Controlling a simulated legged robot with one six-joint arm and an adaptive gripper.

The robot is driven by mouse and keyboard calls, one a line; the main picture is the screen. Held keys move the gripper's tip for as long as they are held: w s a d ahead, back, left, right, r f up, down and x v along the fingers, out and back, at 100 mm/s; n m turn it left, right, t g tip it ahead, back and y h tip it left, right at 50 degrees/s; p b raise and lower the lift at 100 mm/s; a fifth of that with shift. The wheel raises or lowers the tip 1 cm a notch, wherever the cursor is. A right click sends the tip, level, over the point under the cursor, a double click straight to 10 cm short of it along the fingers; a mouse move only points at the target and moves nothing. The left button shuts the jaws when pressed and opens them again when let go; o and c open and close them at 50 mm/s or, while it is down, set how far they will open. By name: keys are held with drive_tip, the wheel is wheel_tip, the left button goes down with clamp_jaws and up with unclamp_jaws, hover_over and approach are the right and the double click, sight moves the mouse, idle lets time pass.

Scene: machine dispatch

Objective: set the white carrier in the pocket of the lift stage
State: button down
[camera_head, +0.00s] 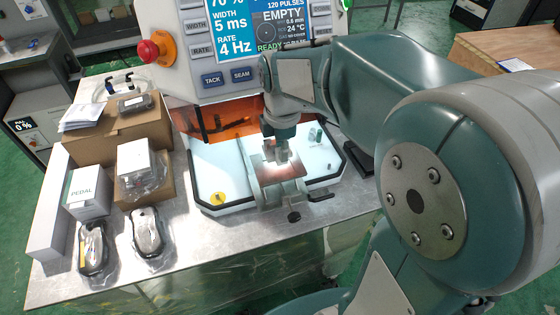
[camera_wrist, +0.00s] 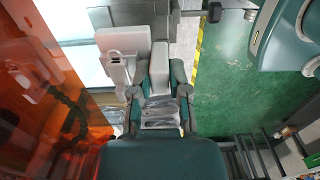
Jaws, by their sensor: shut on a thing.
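My gripper (camera_head: 276,154) points down over the front of the white work surface inside the machine. In the wrist view its two fingers (camera_wrist: 163,80) are closed on a pale block, part of what looks like the white carrier (camera_wrist: 159,66). A flat pale plate (camera_wrist: 123,42) with a slotted bracket below it shows just left of the block; I cannot tell if they are one piece.
The machine's control panel (camera_head: 213,79) rises behind, with a red stop button (camera_head: 149,51). An orange guard (camera_wrist: 45,100) stands left in the wrist view. Boxes (camera_head: 88,190) and bagged items (camera_head: 147,231) crowd the table's left. The table's front edge (camera_head: 200,252) is clear.

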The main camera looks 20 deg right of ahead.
sight(282, 164)
wheel_tip(282, 164, down, 5)
drive_tip(key=shift+f, duration=0.1)
drive_tip(key=c, duration=0.6)
unclamp_jaws()
wheel_tip(282, 164, up, 12)
drive_tip(key=shift+f, duration=0.25)
drive_tip(key=shift+s+r, duration=0.15)
drive_tip(key=shift+r, duration=0.25)
drive_tip(key=shift+s+f+m+t, duration=0.15)
drive_tip(key=shift+s+m+t, duration=0.8)
drive_tip(key=shift+s+m, duration=1.7)
drive_tip(key=shift+s+f+m+t, duration=0.15)
drive_tip(key=shift+s+m+t, duration=0.75)
drive_tip(key=shift+s+m, duration=1.75)
drive_tip(key=shift+s+f+m+t, duration=0.15)
drive_tip(key=shift+s+m+t, duration=1.15)
drive_tip(key=shift+m, duration=2.4)
